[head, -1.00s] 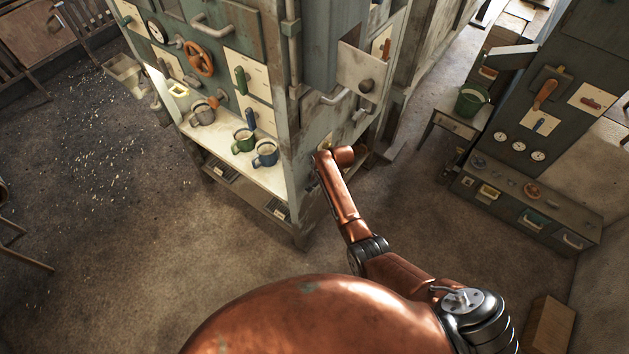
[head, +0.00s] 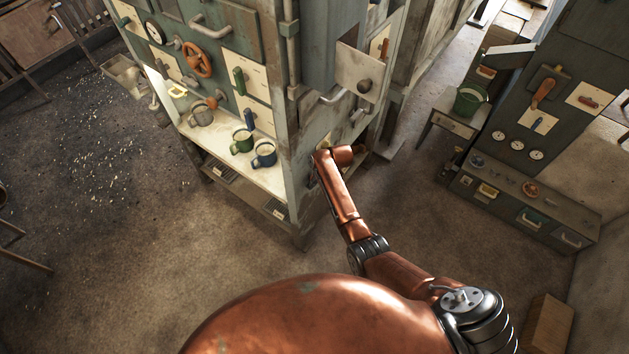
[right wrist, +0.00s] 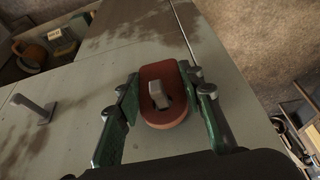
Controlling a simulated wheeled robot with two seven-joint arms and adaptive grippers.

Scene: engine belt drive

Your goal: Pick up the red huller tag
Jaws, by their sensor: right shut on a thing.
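The red huller tag (right wrist: 150,116) is a rounded red plate with a hole, seen in the right wrist view against a pale green panel. A grey peg (right wrist: 159,96) shows in the tag's hole; I cannot tell how far the tag sits along it. My right gripper (right wrist: 166,88) has its green fingers on either side of the tag and is shut on it. In the head view my right arm reaches to the corner of the tall cabinet (head: 300,130), and its fingers and the tag are hidden there. My left gripper is out of view.
A second grey peg (right wrist: 36,108) stands out from the panel to the left. On the cabinet's shelf are a green mug (head: 242,141) and a blue mug (head: 264,154). A small table (head: 449,123) with a green bucket (head: 469,101) stands at right.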

